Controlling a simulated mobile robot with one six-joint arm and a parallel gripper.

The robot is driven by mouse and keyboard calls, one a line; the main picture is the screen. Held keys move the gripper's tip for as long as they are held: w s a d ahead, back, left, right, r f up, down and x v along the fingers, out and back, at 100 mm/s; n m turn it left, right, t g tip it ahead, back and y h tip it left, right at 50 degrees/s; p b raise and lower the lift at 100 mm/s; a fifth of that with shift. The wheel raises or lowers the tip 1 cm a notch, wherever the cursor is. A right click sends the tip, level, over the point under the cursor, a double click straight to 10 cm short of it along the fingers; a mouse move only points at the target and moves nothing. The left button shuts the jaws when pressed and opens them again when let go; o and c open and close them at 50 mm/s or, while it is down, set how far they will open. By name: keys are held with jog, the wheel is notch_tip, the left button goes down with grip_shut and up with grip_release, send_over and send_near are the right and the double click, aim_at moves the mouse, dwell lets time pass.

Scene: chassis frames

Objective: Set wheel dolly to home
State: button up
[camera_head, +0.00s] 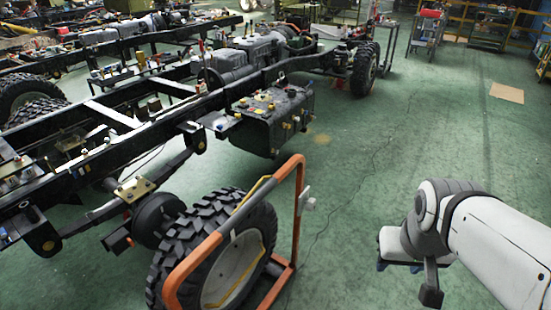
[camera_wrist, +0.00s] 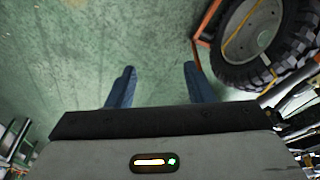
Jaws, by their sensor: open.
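The wheel dolly (camera_head: 299,215) is an orange-red tube frame standing on the green floor, in the lower middle of the head view. A large black tyre with a pale hub (camera_head: 235,265) is held upright in it, with a yellow strap across. The tyre stands beside the axle end of the chassis. In the wrist view, the dolly frame (camera_wrist: 205,35) and tyre (camera_wrist: 235,65) show at upper right. My gripper (camera_wrist: 160,72) is open with two blue fingers and bare floor between them. In the head view, my gripper (camera_head: 398,265) is at lower right, apart from the dolly, partly hidden by my wrist.
A black truck chassis (camera_head: 110,150) with a dark tank box (camera_head: 265,115) fills the left. A brown sheet (camera_head: 507,92) lies on the floor at right. A trolley (camera_head: 428,35) and shelving (camera_head: 490,30) stand at the back.

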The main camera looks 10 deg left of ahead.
jog(key=w+a+f+n+t+y+b, duration=0.1)
jog(key=w+a+f+n+t+b, duration=0.15)
jog(key=w+n, duration=0.4)
jog(key=w+a+f+n+t+y+b, duration=0.1)
jog(key=w+a+f+n+t+b, duration=0.2)
jog(key=w, duration=0.7)
jog(key=w+a+f+n+t+y+b, duration=0.1)
jog(key=w+a+f+n+t+b, duration=0.15)
jog(key=w+a+n, duration=0.4)
jog(key=n+g+y+b, duration=0.4)
jog(key=n+y+b, duration=0.1)
jog(key=n+y, duration=0.85)
send_near(245, 203)
jog(key=w+a+f, duration=0.1)
jog(key=w+a+n, duration=0.1)
jog(key=shift+w+f, duration=0.35)
jog(key=shift+w, duration=0.05)
jog(key=shift+s+a+n, duration=0.15)
jog(key=shift+a+n, duration=0.1)
jog(key=shift+a, duration=0.05)
jog(key=x, duration=0.7)
jog(key=shift+a+r, duration=0.1)
jog(key=shift+a, duration=0.25)
jog(key=shift+c, duration=0.2)
